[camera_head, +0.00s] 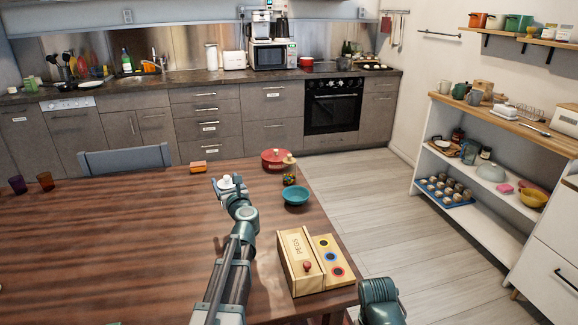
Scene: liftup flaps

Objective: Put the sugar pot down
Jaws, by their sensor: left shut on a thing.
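The small white sugar pot (225,182) shows at the tip of my left arm, over the wooden table near its middle. My left gripper (232,188) is shut on it. The gripper covers part of the pot, and I cannot tell whether its base touches the table. Only a part of my right arm shows at the bottom right; its gripper is out of view.
Right of the gripper stand a teal bowl (295,196), a small dark jar (289,180) and a red pot (273,155). An orange block (198,167) lies behind. A wooden box (301,263) stands at the table's right edge. The table's left side (90,235) is mostly clear.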

